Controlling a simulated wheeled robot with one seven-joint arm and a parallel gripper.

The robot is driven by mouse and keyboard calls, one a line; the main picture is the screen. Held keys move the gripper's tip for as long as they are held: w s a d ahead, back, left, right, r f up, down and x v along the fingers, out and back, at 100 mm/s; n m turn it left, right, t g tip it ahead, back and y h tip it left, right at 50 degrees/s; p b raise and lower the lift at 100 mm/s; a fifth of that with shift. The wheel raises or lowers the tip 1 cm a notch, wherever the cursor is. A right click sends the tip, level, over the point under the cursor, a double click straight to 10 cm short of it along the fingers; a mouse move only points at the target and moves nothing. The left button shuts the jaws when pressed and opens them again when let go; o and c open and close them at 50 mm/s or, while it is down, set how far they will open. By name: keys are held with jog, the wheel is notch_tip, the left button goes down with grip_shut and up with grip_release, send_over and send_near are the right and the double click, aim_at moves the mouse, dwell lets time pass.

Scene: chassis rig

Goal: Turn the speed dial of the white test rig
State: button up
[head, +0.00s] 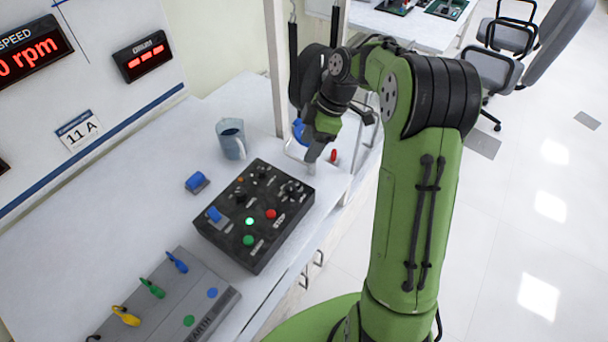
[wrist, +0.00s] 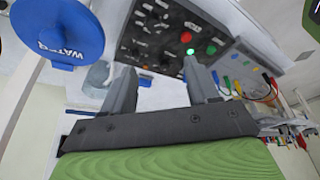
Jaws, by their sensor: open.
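A black control box (head: 254,214) lies on the white bench, with several dark knobs, a lit green lamp, a green button and a red button. One dark knob (head: 291,188) is near its upper right end. The labels are too small to read, so I cannot tell which knob is the speed dial. The box also shows beyond my fingers in the wrist view (wrist: 150,45). My gripper (head: 312,156) is above the bench, just past the box's upper right end, pointing down. In the wrist view my gripper (wrist: 158,67) is open, with nothing between its fingers.
A blue disc marked WATER (wrist: 75,35) on a white pipe is close beside my gripper. A grey-blue mug (head: 231,139) and a small blue-topped block (head: 197,182) are left of the box. A grey terminal strip (head: 205,285) lies in front. A red display (head: 30,55) shows 0 rpm.

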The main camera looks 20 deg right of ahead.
aim_at(291, 186)
jog(key=shift+n+y, duration=0.3)
jog(key=shift+n, duration=0.2)
jog(key=b+x, duration=0.1)
jog(key=x, duration=0.4)
jog(key=d+b+x, duration=0.1)
jog(key=x, duration=0.5)
jog(key=w+d+b+x, duration=0.1)
jog(key=x, duration=0.5)
jog(key=shift+d+f, duration=0.1)
jog(key=shift+f, duration=0.45)
jog(key=c, duration=1)
